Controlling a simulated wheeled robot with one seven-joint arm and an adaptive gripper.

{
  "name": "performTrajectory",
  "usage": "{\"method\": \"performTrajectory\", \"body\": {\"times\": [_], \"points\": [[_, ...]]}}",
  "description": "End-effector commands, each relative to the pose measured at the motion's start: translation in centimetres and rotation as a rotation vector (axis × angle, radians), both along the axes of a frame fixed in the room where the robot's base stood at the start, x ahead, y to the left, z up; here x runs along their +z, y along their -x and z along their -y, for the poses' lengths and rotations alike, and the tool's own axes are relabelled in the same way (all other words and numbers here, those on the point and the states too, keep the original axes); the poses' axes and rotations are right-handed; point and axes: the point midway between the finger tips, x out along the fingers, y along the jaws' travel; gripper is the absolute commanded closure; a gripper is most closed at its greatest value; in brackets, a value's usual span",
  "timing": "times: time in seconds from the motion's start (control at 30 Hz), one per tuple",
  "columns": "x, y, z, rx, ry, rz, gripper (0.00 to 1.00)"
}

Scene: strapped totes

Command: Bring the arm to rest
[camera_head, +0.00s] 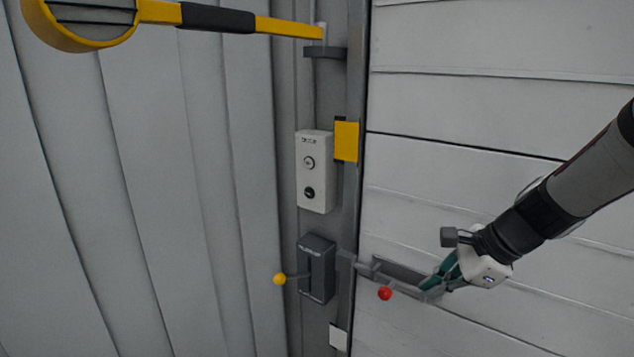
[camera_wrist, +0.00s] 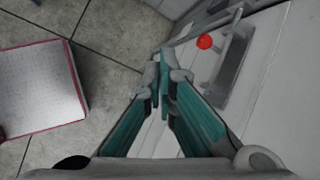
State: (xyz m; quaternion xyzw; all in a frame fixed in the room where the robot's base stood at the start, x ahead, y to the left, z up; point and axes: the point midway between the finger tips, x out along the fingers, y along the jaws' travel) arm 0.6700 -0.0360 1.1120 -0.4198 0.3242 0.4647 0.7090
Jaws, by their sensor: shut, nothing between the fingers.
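My arm reaches in from the right in the head view. My gripper (camera_head: 437,283) is in front of the white panelled door (camera_head: 450,110), close to the grey latch bar (camera_head: 400,270) with a red knob (camera_head: 384,294). In the wrist view, my gripper (camera_wrist: 162,88) has its two teal fingers drawn together at the tips, with nothing between them. The red knob (camera_wrist: 205,41) and the latch plate (camera_wrist: 236,62) lie to the right of the fingers there. I cannot tell whether the fingers touch the latch.
A dark box with a yellow-knobbed lever (camera_head: 279,279) and a white control box (camera_head: 315,170) are on the grey post. A yellow barrier arm (camera_head: 290,27) crosses the top left. A red-edged white object (camera_wrist: 40,85) lies on the tiled floor (camera_wrist: 110,30).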

Motion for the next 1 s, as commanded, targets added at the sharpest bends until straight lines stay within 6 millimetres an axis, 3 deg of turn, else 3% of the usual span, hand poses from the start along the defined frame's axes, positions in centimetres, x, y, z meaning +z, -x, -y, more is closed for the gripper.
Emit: {"method": "performTrajectory", "body": {"times": [0.1,0.3,0.6,0.8,1.0], "points": [[2.9,3.4,-2.4,0.268,0.168,0.083,1.0],[6.2,9.4,-4.6,0.692,0.434,0.199,1.0],[9.2,17.7,-4.6,1.258,0.809,0.338,1.0],[9.8,20.5,-3.7,1.467,0.959,0.378,1.0],[9.8,21.1,-3.4,1.514,0.992,0.384,1.0]]}}
